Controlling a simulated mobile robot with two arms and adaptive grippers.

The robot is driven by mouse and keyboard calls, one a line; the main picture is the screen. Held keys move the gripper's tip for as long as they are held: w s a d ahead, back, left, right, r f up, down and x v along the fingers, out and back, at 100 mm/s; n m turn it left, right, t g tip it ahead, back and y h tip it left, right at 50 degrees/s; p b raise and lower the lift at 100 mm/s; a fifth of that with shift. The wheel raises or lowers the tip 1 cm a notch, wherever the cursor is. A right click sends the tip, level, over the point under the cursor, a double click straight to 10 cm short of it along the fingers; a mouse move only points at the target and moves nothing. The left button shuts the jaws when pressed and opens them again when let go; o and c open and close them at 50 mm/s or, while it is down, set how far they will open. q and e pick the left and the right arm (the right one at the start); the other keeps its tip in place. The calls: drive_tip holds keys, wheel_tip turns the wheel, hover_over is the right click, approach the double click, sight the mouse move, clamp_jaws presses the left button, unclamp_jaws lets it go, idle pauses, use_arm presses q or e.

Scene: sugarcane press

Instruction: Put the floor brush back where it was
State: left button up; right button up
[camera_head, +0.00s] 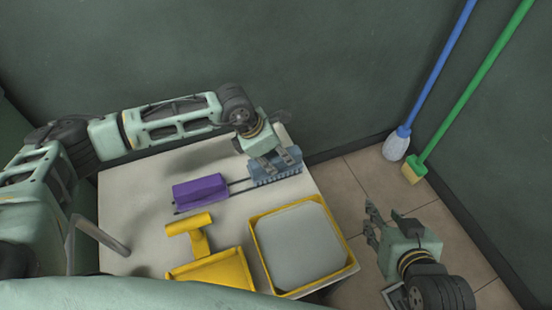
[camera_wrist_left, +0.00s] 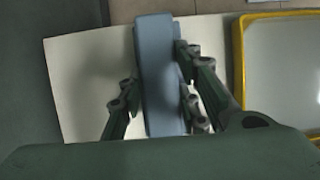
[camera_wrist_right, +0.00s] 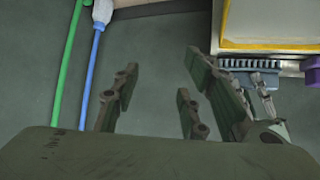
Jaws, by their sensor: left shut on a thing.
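The floor brush (camera_head: 284,173), a blue-grey block with a row of bristles, is at the right back part of the table. My left gripper (camera_head: 270,164) is shut on it from above. In the left wrist view the brush (camera_wrist_left: 158,75) runs lengthwise between the fingers. Its underside is hidden, so I cannot tell whether it touches the table. Its bristles (camera_wrist_right: 250,64) also show in the right wrist view. My right gripper (camera_head: 374,222) is open and empty, beyond the table's right side.
The pale table (camera_head: 135,190) also holds a purple block (camera_head: 200,192), dark thin rails (camera_head: 240,186), a yellow scoop (camera_head: 215,272) and a yellow-rimmed tray (camera_head: 258,245). A blue-handled brush (camera_head: 397,146) and a green-handled broom (camera_head: 415,170) lean at the right wall.

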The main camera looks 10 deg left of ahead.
use_arm(q)
drive_tip(key=shift+f, duration=0.4)
use_arm(e)
drive_tip(key=shift+w+a+r+t, duration=0.2)
drive_tip(key=shift+w+r+t, duration=0.2)
drive_tip(key=shift+w+r, duration=0.1)
use_arm(q)
drive_tip(key=shift+f+b, duration=0.3)
drive_tip(key=shift+f, duration=0.05)
drive_tip(key=o, duration=1)
use_arm(e)
drive_tip(key=shift+w+a+r+t+y, duration=0.25)
drive_tip(key=shift+w+r+t, duration=0.15)
drive_tip(key=shift+r, duration=0.15)
drive_tip(key=shift+w+a+r+t+y, duration=0.2)
drive_tip(key=shift+w+r+t, duration=0.1)
drive_tip(key=shift+w+r, duration=0.15)
use_arm(q)
drive_tip(key=shift+r, duration=0.1)
use_arm(e)
drive_tip(key=shift+s+d, duration=0.1)
